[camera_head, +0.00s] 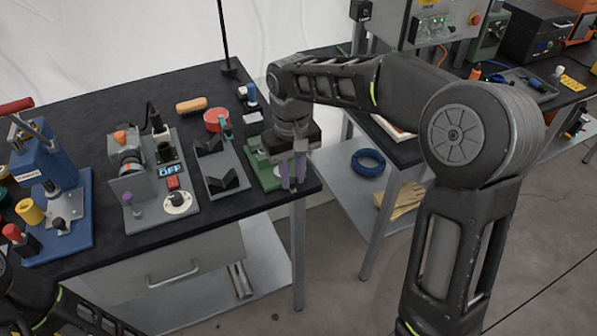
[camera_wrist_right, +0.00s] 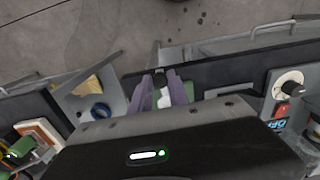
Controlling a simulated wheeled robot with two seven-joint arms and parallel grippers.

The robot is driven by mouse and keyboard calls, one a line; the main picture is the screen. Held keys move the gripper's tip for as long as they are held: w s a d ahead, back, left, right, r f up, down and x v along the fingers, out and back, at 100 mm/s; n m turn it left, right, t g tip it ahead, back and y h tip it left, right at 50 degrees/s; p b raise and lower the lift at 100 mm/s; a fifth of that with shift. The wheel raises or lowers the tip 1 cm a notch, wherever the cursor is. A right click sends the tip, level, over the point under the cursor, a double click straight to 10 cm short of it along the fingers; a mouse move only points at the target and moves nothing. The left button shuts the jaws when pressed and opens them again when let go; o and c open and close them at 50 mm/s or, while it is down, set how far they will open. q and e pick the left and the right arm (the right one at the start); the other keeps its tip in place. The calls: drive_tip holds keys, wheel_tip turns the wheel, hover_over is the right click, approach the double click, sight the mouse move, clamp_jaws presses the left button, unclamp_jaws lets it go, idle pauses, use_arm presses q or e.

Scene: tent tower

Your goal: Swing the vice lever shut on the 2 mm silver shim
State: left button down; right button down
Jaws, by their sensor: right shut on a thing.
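The green vice (camera_head: 262,172) stands at the right front corner of the dark bench, mostly hidden behind my right gripper and wrist. My right gripper (camera_head: 293,187) points down at the vice's right side. Its purple fingers are shut on a dark rounded knob, which looks like the end of the vice lever (camera_wrist_right: 160,79). In the right wrist view the fingers of my right gripper (camera_wrist_right: 167,88) stand either side of this knob, with a green bit of the vice (camera_wrist_right: 163,95) behind. I cannot make out the silver shim or the jaw gap. My left gripper is out of view.
A grey fixture with black V-blocks (camera_head: 222,172) stands just left of the vice. Farther left are a device with an OFF display (camera_head: 170,171) and a blue press (camera_head: 45,170). A red round container (camera_head: 215,120) lies behind. The bench's front edge is close to my right gripper.

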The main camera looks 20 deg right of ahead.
drive_tip(key=shift+a+m, duration=0.4)
drive_tip(key=shift+m, duration=0.3)
drive_tip(key=c, duration=1.3)
unclamp_jaws()
drive_tip(key=shift+o, duration=0.2)
drive_tip(key=shift+r, duration=0.15)
wheel_tip(320, 180, up, 8)
drive_tip(key=shift+f, duration=0.2)
